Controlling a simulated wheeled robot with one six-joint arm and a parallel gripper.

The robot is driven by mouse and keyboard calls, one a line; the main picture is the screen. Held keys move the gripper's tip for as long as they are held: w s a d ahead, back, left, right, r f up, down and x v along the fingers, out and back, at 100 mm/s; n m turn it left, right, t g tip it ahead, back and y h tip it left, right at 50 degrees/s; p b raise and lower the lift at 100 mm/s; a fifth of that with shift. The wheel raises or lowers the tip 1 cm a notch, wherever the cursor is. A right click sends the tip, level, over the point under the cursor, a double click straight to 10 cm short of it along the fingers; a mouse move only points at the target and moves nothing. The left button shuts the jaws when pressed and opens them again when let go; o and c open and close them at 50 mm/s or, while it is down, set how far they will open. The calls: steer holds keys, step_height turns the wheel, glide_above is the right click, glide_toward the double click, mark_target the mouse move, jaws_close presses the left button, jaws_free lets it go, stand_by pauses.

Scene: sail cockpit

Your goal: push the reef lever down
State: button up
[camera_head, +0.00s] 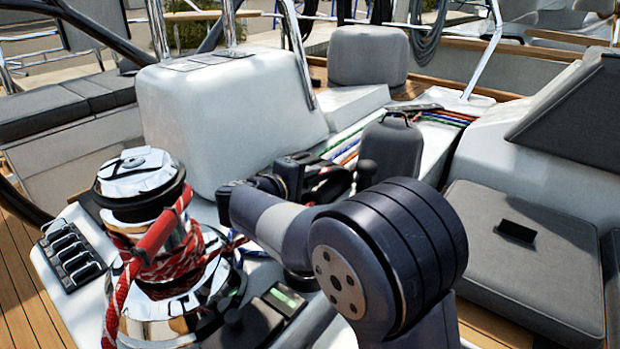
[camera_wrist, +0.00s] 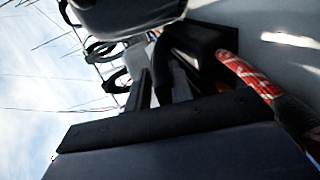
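I cannot tell for certain which part is the reef lever. A bank of black clutch levers (camera_head: 72,255) sits left of the chrome winch. My gripper is among dark parts beyond my wrist in the head view, partly hidden by my arm. In the wrist view, dark finger-like shapes rise from my gripper's dark body, close to a black block with a curved handle (camera_wrist: 180,48). Their gap and any contact are unclear.
The chrome winch (camera_head: 165,260) with red rope (camera_head: 170,262) stands close left of my arm. Red rope also shows in the wrist view (camera_wrist: 248,78). A grey case (camera_head: 390,150) stands behind my arm. A grey cushion (camera_head: 535,255) lies to the right.

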steer(key=o, duration=0.3)
steer(key=shift+r, duration=0.1)
step_height(320, 180, up, 10)
steer(key=p, duration=0.3)
